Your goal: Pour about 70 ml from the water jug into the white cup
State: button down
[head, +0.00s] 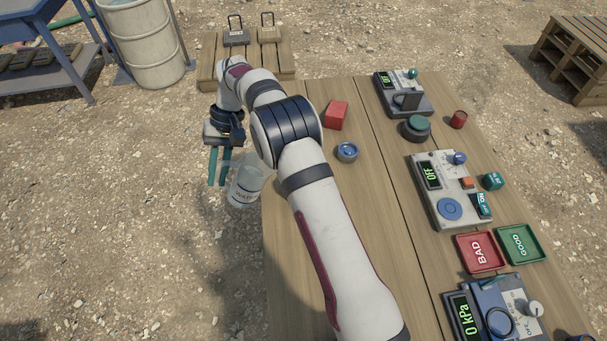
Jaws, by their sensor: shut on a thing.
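The water jug (246,187) is a clear vessel with a small dark label on its side. It shows beyond the table's left edge, with gravel behind it, and looks about upright. My gripper (218,182) points down at the jug's left side, with its two teal fingers close together. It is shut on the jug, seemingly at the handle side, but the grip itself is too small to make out. The water level inside is not clear. I see no white cup; my arm covers part of the table.
On the wooden table (290,250) stand a red block (336,115), a small blue-topped round container (347,152) and several instruments along the right, including a grey one reading OFF (449,190). A red BAD tray (480,252) and green GOOD tray (520,244) lie there too. A barrel (146,45) stands back left.

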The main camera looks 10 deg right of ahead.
aim_at(230, 162)
jog(key=shift+s+d+r+n+y, duration=0.15)
jog(key=shift+d+r+y, duration=0.15)
jog(key=shift+d+y, duration=0.3)
jog(key=shift+w+d+r+n+y, duration=0.15)
jog(key=shift+d+r+y, duration=0.1)
jog(key=shift+d+y, duration=0.35)
jog(key=shift+s+d+r+y, duration=0.1)
jog(key=shift+d+r+y, duration=0.2)
jog(key=shift+r+y, duration=0.2)
jog(key=shift+s+d+r+y, duration=0.1)
jog(key=shift+d+r+y, duration=0.15)
jog(key=shift+r+y, duration=0.25)
jog(key=shift+d+r+n+y+p, duration=0.15)
jog(key=shift+r+n+y+p, duration=0.15)
jog(key=shift+r+y+p, duration=0.25)
jog(key=shift+w+d+r+p, duration=0.1)
jog(key=shift+r+p, duration=0.05)
jog(key=shift+p, duration=0.15)
jog(key=shift+d+r+n+y+p, duration=0.3)
jog(key=shift+d+r+y+p, duration=0.2)
jog(key=shift+r+y+p, duration=0.4)
jog(key=shift+d+r+g+y+p, duration=0.3)
jog(key=shift+d+r+y+p, duration=0.3)
jog(key=shift+p, duration=1.15)
